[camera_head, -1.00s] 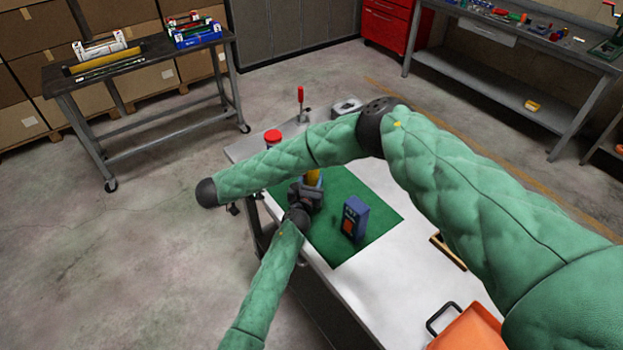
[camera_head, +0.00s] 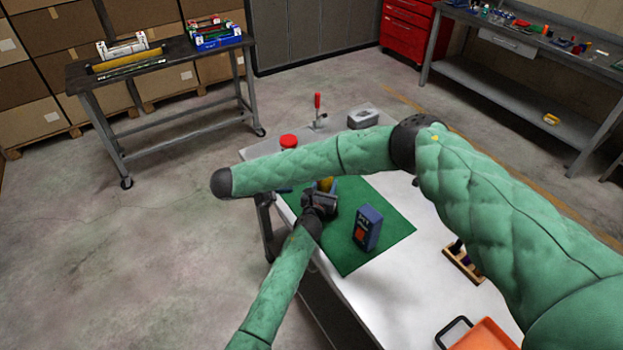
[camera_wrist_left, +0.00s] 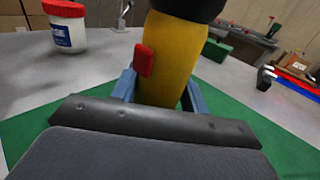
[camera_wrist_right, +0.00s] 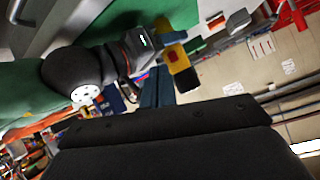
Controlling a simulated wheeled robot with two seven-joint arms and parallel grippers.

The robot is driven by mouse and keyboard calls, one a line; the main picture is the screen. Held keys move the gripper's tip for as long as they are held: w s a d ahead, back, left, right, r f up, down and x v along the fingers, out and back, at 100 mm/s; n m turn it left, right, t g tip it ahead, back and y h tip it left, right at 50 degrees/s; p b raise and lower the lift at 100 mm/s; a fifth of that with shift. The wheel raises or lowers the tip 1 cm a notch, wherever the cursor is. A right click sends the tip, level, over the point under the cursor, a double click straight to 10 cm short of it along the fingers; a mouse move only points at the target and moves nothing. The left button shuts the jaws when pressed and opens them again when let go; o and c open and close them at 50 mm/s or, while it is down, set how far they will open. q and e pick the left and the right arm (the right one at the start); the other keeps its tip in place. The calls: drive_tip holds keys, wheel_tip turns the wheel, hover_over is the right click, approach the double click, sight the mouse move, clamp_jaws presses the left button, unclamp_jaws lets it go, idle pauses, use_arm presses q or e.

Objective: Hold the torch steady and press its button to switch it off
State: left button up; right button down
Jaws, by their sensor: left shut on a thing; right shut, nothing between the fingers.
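The torch (camera_head: 326,184) has a yellow body, which also shows upright in the left wrist view (camera_wrist_left: 172,62). A red button (camera_wrist_left: 145,60) sits on its side and its black head is cut off at the top. My left gripper (camera_head: 322,200) is shut around the torch over the green mat; its blue fingers flank the body in the left wrist view. My right gripper (camera_wrist_right: 158,74) is shut and empty in the right wrist view. The torch's yellow and black end (camera_wrist_right: 184,74) appears just beyond its fingertips; contact cannot be told. My right forearm hides part of the head view.
A blue box-shaped device (camera_head: 367,228) stands on the green mat (camera_head: 395,232), right of the torch. A red-lidded jar (camera_head: 288,141), a red-handled clamp (camera_head: 318,108) and a grey box (camera_head: 362,118) are at the table's far end. An orange tray (camera_head: 485,337) lies near the front.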

wheel_tip(320, 180, up, 8)
drive_tip(key=w+d+m+g+y, duration=0.1)
drive_tip(key=m+g+y, duration=0.1)
drive_tip(key=m, duration=1.4)
drive_tip(key=w+d+m+g+y, duration=0.1)
drive_tip(key=m+y, duration=0.4)
drive_tip(key=m, duration=1.1)
drive_tip(key=shift+w+d+r+m+g+y, duration=0.2)
drive_tip(key=shift+w+m+g+y, duration=0.15)
drive_tip(key=shift+g, duration=0.45)
drive_tip(key=shift+f, duration=0.1)
